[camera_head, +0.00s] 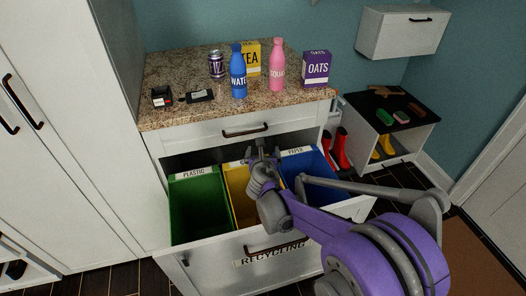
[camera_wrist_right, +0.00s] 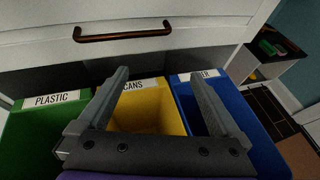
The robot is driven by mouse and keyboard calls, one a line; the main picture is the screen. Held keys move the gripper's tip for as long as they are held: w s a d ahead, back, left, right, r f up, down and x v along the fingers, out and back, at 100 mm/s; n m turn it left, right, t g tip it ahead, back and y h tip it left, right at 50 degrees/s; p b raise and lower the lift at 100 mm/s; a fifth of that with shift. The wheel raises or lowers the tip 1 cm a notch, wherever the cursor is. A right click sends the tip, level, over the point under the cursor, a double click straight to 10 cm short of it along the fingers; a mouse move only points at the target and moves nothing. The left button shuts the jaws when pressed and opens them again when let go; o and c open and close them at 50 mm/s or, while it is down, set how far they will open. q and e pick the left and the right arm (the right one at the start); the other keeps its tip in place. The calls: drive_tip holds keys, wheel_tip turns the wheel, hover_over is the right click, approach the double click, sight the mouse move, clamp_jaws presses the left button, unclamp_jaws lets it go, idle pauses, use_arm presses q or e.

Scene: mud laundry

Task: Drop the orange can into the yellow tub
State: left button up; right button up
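The yellow tub (camera_head: 240,200) sits in the pulled-out recycling drawer, between a green tub and a blue tub. In the right wrist view the yellow tub (camera_wrist_right: 150,119) carries a label reading CANS. My right gripper (camera_head: 262,148) is above the back part of the yellow tub. Its two fingers (camera_wrist_right: 158,76) are spread wide apart with nothing between them. I see no orange can in either view; the part of the yellow tub behind my gripper and arm is hidden. My left gripper is not in view.
The green tub (camera_head: 199,208) and blue tub (camera_head: 310,172) flank the yellow one. A closed drawer (camera_head: 225,134) and speckled counter (camera_head: 185,110) are above and behind. The counter holds a purple can (camera_head: 216,64), a blue bottle (camera_head: 238,72), a pink bottle (camera_head: 277,66) and boxes.

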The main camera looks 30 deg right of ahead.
drive_tip(key=shift+s+a, duration=0.1)
drive_tip(key=p+v, duration=0.1)
drive_tip(key=v, duration=0.9)
drive_tip(key=shift+s+r+p, duration=0.15)
drive_tip(key=shift+s+p, duration=0.1)
drive_tip(key=shift+p, duration=0.15)
